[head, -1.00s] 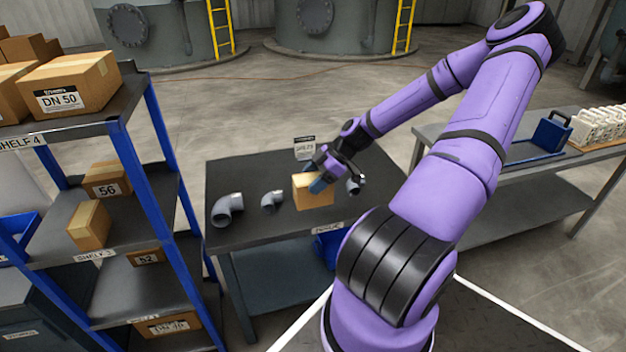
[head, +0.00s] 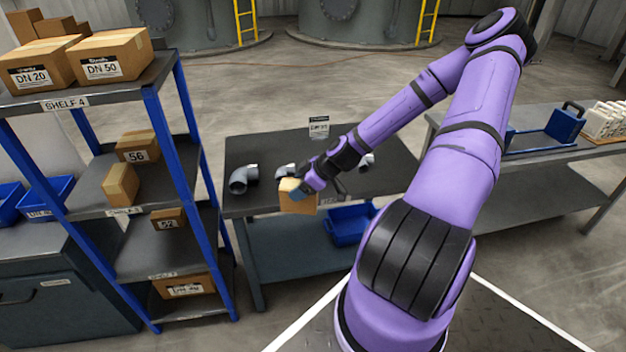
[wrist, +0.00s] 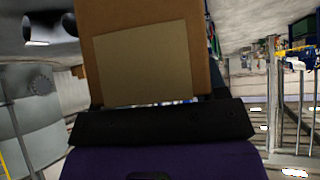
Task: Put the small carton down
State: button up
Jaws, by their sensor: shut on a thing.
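The small carton (head: 299,198) is a plain brown box held in my gripper (head: 303,191), at the front edge of the dark table in the head view. My gripper is shut on it. In the wrist view the carton (wrist: 145,60) fills the upper middle, with a paler tan patch on its face, above the dark gripper body (wrist: 160,122). The fingertips are mostly hidden behind the carton in that view. Whether the carton touches the table edge cannot be told.
Grey pipe elbows (head: 243,178) and a small sign (head: 319,126) stand on the table (head: 262,148). A blue bin (head: 350,224) sits on its lower level. The shelf rack (head: 180,160) at left holds several cartons. A bench (head: 545,165) stands at right.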

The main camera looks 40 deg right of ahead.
jog(key=w+a+f+m+t+h, duration=0.1)
jog(key=w+a+f+m+h, duration=0.1)
jog(key=a+f, duration=0.3)
jog(key=w+a+f+m+t+h, duration=0.1)
jog(key=w+a+f+m+h, duration=0.2)
jog(key=a, duration=0.8)
notch_tip(320, 180, down, 3)
jog(key=w+m, duration=0.1)
jog(key=m, duration=0.1)
jog(key=shift+w+a+r+m+h, duration=0.2)
jog(key=shift+w+a+m+h, duration=0.1)
jog(key=shift+w, duration=0.05)
